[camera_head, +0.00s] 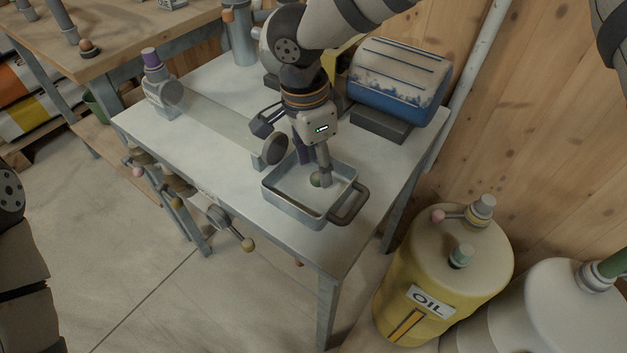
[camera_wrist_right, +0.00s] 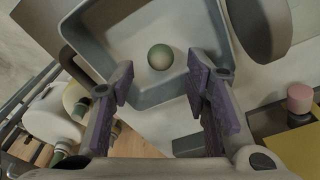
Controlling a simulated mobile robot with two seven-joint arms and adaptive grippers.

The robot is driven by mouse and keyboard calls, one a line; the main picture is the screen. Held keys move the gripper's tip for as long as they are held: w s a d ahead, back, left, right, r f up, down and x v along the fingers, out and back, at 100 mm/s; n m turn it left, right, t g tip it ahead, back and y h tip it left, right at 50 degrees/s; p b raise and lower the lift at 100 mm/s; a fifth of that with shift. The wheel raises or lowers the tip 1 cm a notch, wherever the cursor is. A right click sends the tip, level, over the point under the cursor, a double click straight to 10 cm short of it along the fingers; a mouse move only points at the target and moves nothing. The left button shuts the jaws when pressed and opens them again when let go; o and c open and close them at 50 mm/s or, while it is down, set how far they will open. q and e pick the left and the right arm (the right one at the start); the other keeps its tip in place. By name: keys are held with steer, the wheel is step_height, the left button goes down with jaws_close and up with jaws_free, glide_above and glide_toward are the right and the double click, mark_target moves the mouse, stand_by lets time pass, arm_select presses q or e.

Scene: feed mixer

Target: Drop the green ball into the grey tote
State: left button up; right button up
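The grey tote (camera_head: 306,212) is a shallow rectangular metal tray with a side handle, near the front edge of the table. The ball (camera_head: 316,180), part green and part pale, shows within the tote's walls. In the right wrist view the ball (camera_wrist_right: 159,57) appears over the bare floor of the tote (camera_wrist_right: 78,42), beyond my fingertips. My right gripper (camera_head: 314,168) points down over the tote. Its purple-padded fingers (camera_wrist_right: 160,82) are apart with nothing between them. My left gripper is out of view.
A blue and white drum-shaped item (camera_head: 400,82) lies behind the tote. Valves with knobs (camera_head: 220,216) line the front edge. A yellow oil drum (camera_head: 440,270) stands at right.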

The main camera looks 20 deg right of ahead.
mark_target(309, 189)
step_height(309, 189, up, 12)
steer(key=a, duration=0.1)
steer(key=shift+a, duration=0.25)
steer(key=shift+s, duration=0.15)
stand_by(0.3)
